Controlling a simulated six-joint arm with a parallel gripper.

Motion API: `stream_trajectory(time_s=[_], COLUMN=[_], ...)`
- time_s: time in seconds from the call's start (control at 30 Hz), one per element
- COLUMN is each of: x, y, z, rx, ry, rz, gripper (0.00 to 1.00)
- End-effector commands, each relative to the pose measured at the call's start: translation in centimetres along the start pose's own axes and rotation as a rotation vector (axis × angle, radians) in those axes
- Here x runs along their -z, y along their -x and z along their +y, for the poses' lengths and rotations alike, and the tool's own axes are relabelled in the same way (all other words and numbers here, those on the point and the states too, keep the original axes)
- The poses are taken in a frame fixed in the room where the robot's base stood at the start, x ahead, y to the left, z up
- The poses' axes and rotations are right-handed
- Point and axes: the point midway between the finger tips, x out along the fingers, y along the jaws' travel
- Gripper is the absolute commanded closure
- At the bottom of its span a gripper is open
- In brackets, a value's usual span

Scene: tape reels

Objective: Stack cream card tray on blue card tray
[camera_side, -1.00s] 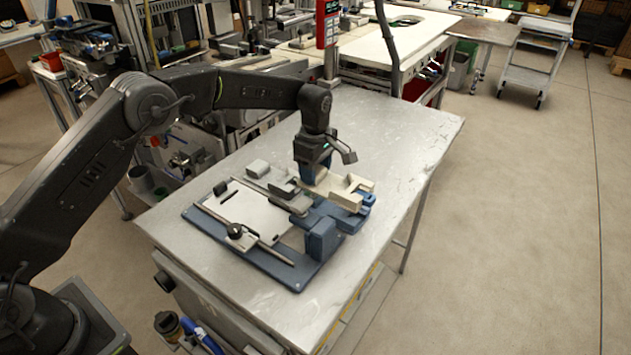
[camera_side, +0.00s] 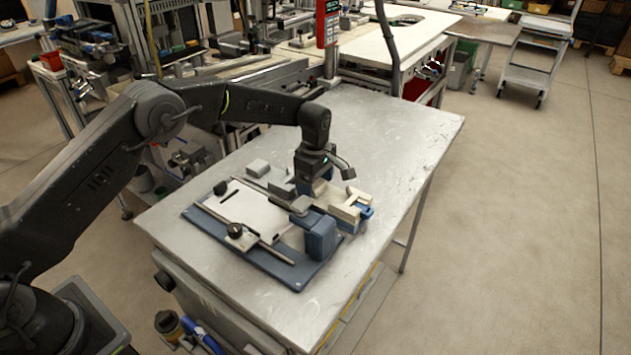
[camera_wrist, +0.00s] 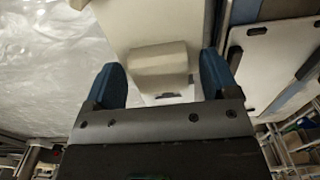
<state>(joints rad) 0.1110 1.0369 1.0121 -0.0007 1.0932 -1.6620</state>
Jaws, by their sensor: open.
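The cream card tray (camera_side: 352,205) lies near the right end of the fixture, below and right of my gripper (camera_side: 320,187). The blue card tray (camera_side: 367,212) shows as blue edges directly under and beside it. The cream tray appears to rest on the blue one, but most of their contact is hidden. In the wrist view, the cream tray (camera_wrist: 158,62) has a raised block between the two blue fingertips of my gripper (camera_wrist: 162,80). The fingers are open, with a visible gap on each side of the block.
A dark blue base plate (camera_side: 270,265) carries a white panel (camera_side: 258,215), a rod and grey clamps. A tall blue block (camera_side: 320,238) stands close in front of the trays. The metal table (camera_side: 410,150) is clear to the right and behind.

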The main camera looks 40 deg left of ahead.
Motion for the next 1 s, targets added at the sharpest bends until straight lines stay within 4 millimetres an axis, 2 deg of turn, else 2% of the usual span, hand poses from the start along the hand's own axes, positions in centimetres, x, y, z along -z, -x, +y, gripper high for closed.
stream_trajectory(time_s=[0.2,0.33,0.8,1.0], x=[0.0,0.0,0.0,0.0], y=[0.1,1.2,10.2,12.1], z=[0.0,0.1,0.0,0.0], rx=[-0.001,-0.003,-0.003,-0.001], ry=[0.000,0.000,0.000,0.000], rz=[0.000,0.000,0.000,0.000], gripper=[0.20,0.20,0.20,0.20])
